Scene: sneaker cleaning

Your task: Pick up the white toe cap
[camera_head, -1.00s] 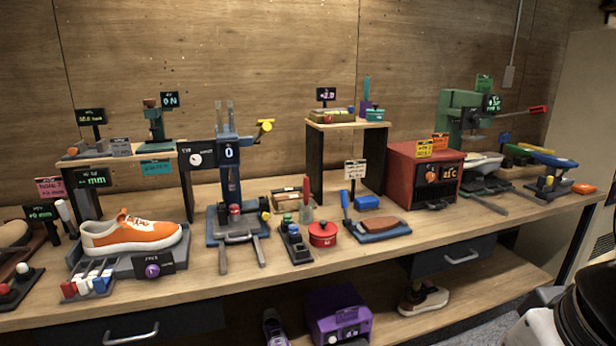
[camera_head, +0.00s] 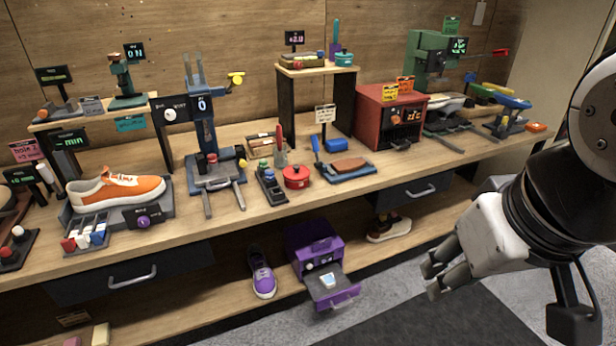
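A small white piece (camera_head: 327,281) lies in the pulled-out drawer of the purple box (camera_head: 314,238) on the lower shelf. It may be the white toe cap, but it is too small to tell. My gripper (camera_head: 432,280) hangs in front of the bench at the right, to the right of that drawer. Its two grey fingers are apart, with nothing seen between them. It touches nothing that I can see.
The bench top (camera_head: 240,215) overhangs the lower shelf. It bears an orange sneaker (camera_head: 118,190) and several tools. Open floor (camera_head: 385,325) lies in front.

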